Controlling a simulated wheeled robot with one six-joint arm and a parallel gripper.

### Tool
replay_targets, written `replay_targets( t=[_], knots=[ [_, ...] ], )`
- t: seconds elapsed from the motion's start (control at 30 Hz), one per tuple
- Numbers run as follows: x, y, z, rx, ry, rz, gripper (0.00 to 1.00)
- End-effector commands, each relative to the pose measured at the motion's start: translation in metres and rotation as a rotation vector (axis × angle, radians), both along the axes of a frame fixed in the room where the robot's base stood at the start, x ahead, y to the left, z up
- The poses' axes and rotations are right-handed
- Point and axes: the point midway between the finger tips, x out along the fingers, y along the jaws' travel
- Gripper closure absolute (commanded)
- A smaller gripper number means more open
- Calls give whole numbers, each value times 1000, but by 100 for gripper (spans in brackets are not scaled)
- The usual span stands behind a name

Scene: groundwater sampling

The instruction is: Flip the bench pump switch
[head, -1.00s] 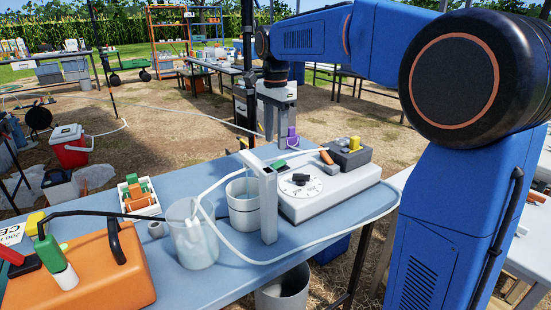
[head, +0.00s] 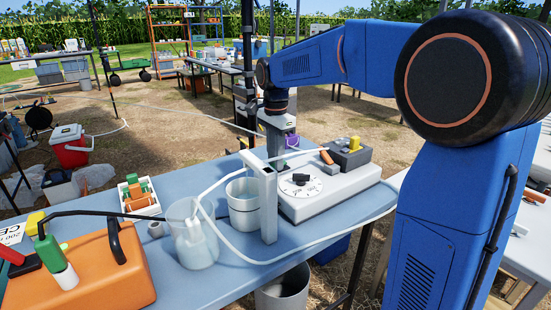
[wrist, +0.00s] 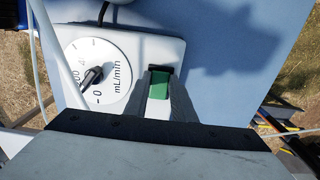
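The bench pump (head: 330,190) is a pale box with a round white flow dial (head: 300,184) on the blue table. In the wrist view the dial (wrist: 93,77) reads mL/min and has a black pointer knob. The pump switch (wrist: 159,84) is a green rocker with a dark end, right of the dial. My gripper (wrist: 160,92) is directly over the switch, with its grey fingers on either side and a narrow gap through which the green shows. Contact cannot be told. In the head view my gripper (head: 278,146) is at the pump's back left, with its tips hidden.
A pale upright stand (head: 268,205) and looped clear tubing (head: 250,259) are close in front of the pump. A beaker (head: 193,240) and a white bucket (head: 243,205) stand left of it. A dark box with a yellow part (head: 351,154) sits on the pump's back.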

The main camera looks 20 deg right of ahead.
Motion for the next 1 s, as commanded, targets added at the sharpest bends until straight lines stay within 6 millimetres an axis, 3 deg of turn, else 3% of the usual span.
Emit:
replay_targets(
  t=[0.07,0.3,0.8,1.0],
  knots=[
    [0,0,0,0,0,0,99],
    [0,-2,0,30,12,-3,99],
    [4,-13,1,339,114,-4,99],
    [4,-13,2,380,126,-1,99]
  ],
)
